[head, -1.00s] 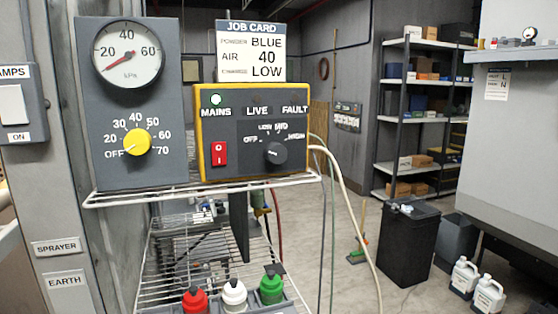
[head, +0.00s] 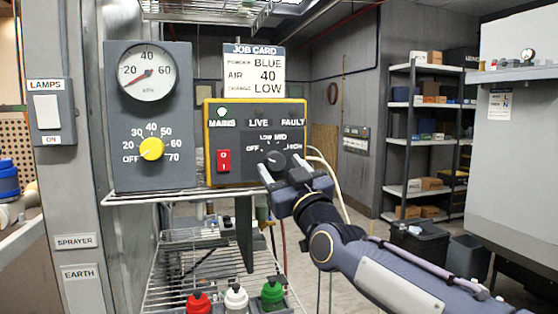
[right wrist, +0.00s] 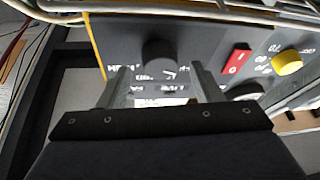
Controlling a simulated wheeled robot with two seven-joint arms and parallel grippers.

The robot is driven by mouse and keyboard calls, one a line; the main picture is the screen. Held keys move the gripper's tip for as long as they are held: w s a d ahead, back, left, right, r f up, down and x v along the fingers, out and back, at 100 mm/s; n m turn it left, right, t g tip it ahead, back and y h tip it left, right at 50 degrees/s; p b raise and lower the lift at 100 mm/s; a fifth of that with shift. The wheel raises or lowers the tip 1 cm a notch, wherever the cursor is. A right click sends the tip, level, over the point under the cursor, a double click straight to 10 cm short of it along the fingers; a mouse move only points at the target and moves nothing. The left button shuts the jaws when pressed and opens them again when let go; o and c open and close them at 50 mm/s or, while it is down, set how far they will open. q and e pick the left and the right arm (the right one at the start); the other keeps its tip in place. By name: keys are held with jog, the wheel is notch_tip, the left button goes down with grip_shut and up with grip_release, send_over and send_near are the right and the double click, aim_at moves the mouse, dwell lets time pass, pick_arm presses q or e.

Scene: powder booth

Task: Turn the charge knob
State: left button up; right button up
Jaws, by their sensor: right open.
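The charge knob (head: 274,159) is a round dark knob on the grey-faced, yellow-edged control box (head: 208,150). Labels OFF, LOW, MID and HIGH run around it; I cannot tell clearly which one it points at. In the right wrist view the knob (right wrist: 160,54) lies ahead, between the lines of the two fingers. My right gripper (head: 285,178) is open and empty, just in front of and below the knob, and its fingers (right wrist: 160,80) partly hide the knob's lower side. I cannot tell whether they touch it. My left gripper is out of view.
The job card (head: 255,64) reads BLUE, 40, LOW. A yellow knob (head: 151,149) and a gauge (head: 147,71) sit on the panel to the left. A red switch (head: 224,160) is beside the charge knob. A wire shelf edge (head: 150,198) runs below, with bottles (head: 236,297) underneath.

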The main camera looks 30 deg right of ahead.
jog(key=shift+x, duration=1)
jog(key=shift+c, duration=0.5)
jog(key=c, duration=0.9)
jog(key=shift+m+h, duration=0.4)
jog(key=shift+m, duration=0.1)
jog(key=m+h+p, duration=0.1)
jog(key=m, duration=0.1)
jog(key=m+h, duration=0.1)
jog(key=m, duration=0.2)
jog(key=shift+a+h+p, duration=0.1)
jog(key=shift+h+p, duration=0.2)
jog(key=shift+p, duration=0.05)
jog(key=shift+f+m+g+h+p, duration=0.15)
jog(key=shift+m+g+h, duration=0.35)
jog(key=shift+m, duration=0.7)
jog(key=shift+r+m+g+h+p, duration=0.1)
jog(key=shift+m+g+h+p, duration=0.15)
jog(key=shift+m+h, duration=0.7)
jog(key=shift+f+m+g+h+p, duration=0.1)
jog(key=shift+m+g+h, duration=0.25)
jog(key=shift+m, duration=1.1)
